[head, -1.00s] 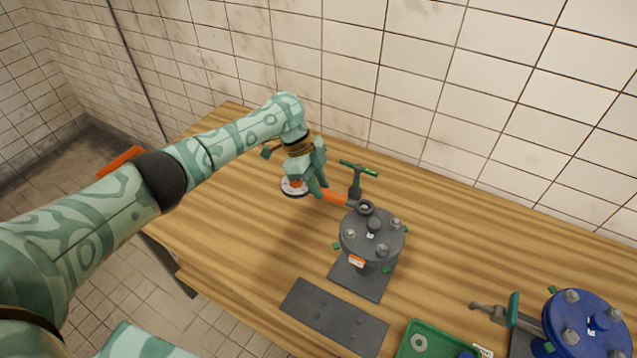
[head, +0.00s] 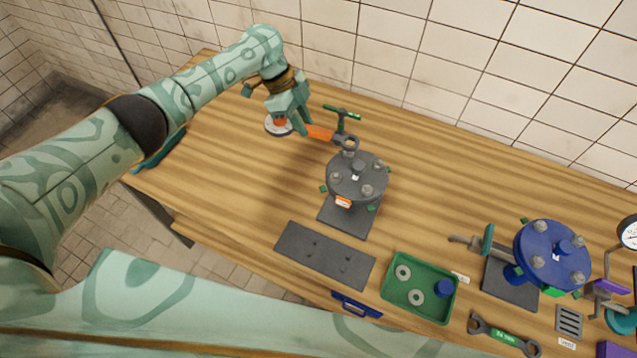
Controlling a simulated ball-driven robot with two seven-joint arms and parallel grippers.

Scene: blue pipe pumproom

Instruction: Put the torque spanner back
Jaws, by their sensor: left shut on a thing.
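My left gripper (head: 300,122) is shut on the orange handle of the torque spanner (head: 320,132), above the back left of the table. The spanner's grey ring end (head: 351,143) points right, at the rear bolt of the grey flanged fitting (head: 343,181). I cannot tell whether the ring touches the bolt. A round white disc with an orange centre (head: 278,125) shows at the handle's other end, partly behind the fingers. A dark flat board (head: 325,262) with small pegs lies bare at the table's front. My right gripper is not in view.
A green-handled T-tool (head: 343,112) stands behind the grey fitting. A green tray (head: 420,302) holds washers and a blue part. A blue flanged fitting (head: 550,256), a green-handled spanner (head: 503,337) and a grille (head: 568,321) are at the right. The back middle of the table (head: 450,160) is clear.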

